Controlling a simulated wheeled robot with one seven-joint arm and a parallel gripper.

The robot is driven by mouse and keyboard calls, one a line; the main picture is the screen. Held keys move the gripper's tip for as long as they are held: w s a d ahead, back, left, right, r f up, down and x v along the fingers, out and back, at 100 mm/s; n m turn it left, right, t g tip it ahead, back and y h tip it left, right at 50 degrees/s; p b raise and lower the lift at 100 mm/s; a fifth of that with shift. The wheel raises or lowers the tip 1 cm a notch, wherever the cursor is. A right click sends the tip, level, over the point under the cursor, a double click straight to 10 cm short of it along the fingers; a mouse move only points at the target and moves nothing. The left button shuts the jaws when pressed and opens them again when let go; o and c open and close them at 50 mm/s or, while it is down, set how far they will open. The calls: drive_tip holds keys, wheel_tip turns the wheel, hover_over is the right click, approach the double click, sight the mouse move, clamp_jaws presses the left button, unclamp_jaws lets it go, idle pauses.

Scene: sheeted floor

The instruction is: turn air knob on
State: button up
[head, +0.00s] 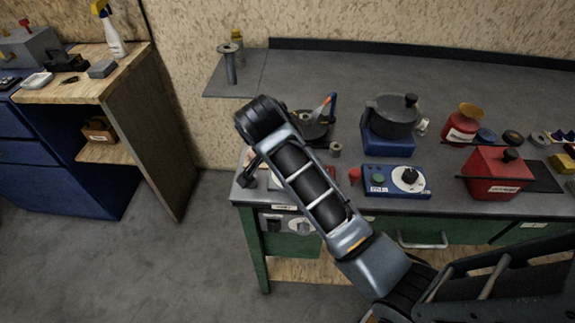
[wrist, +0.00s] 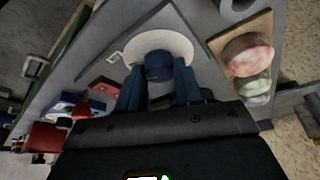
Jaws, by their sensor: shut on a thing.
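In the wrist view, a dark blue knob (wrist: 158,66) stands in the middle of a white round dial (wrist: 178,43) on a grey panel. My gripper (wrist: 158,82) is shut on the knob, with one blue finger on each side of it. The label of the dial cannot be read here. In the head view my arm crosses the left front of the bench and hides most of my gripper. A pale dial shows partly behind the arm on the bench front (head: 300,225); I cannot tell whether it is the same one.
In the wrist view, a wooden board (wrist: 228,42) bears pink and green round things. Open floor (head: 160,280) lies left.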

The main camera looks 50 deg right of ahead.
drive_tip(key=shift+d+m, duration=0.1)
drive_tip(key=shift+m, duration=0.2)
drive_tip(key=o, duration=1)
drive_tip(key=shift+o, duration=0.2)
